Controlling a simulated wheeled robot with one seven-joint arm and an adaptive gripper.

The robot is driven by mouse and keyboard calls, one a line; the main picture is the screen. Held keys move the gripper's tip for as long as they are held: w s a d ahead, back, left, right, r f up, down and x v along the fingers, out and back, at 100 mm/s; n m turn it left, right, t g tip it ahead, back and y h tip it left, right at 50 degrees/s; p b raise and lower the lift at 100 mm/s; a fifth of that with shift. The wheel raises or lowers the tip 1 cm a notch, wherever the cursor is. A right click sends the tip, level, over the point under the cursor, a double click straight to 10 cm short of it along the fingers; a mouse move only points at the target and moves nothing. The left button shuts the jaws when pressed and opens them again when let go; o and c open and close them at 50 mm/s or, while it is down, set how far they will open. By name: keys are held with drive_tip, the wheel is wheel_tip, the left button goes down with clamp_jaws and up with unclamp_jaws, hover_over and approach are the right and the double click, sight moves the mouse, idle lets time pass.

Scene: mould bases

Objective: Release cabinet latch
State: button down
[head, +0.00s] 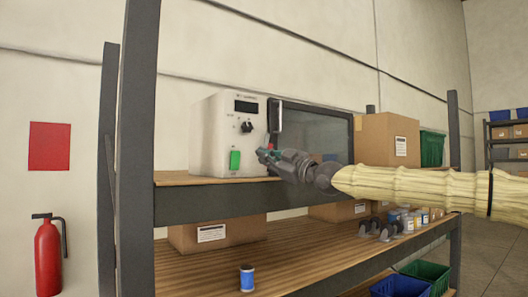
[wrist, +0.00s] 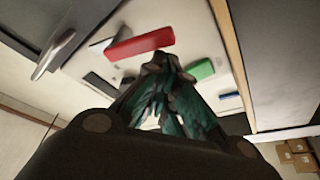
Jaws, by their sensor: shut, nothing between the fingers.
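The cabinet is a white unit (head: 215,135) on the upper shelf, with a display, a dark dial (head: 246,127) and a green button (head: 235,160) on its front panel. A dark glass door (head: 310,128) with a silver handle (head: 277,117) adjoins the panel; it looks closed. A red bar-shaped part (wrist: 140,43) sits on the panel between handle and green button, in the wrist view. It is mostly hidden behind my gripper in the head view. My gripper (head: 262,154) is shut and empty, its teal fingertips close beside the red part. I cannot tell whether they touch.
A cardboard box (head: 385,138) and a green bin (head: 432,148) stand right of the cabinet. A dark shelf post (head: 137,150) rises at the left. The lower shelf holds a blue spool (head: 246,278), boxes and several cans.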

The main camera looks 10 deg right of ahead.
drive_tip(key=shift+s+a+b, duration=0.8)
drive_tip(key=shift+a+b, duration=1)
drive_tip(key=shift+a, duration=0.05)
drive_tip(key=s+d+b, duration=0.2)
drive_tip(key=s+d, duration=0.5)
drive_tip(key=shift+s+b, duration=0.15)
drive_tip(key=shift+b, duration=0.2)
drive_tip(key=shift+r, duration=0.1)
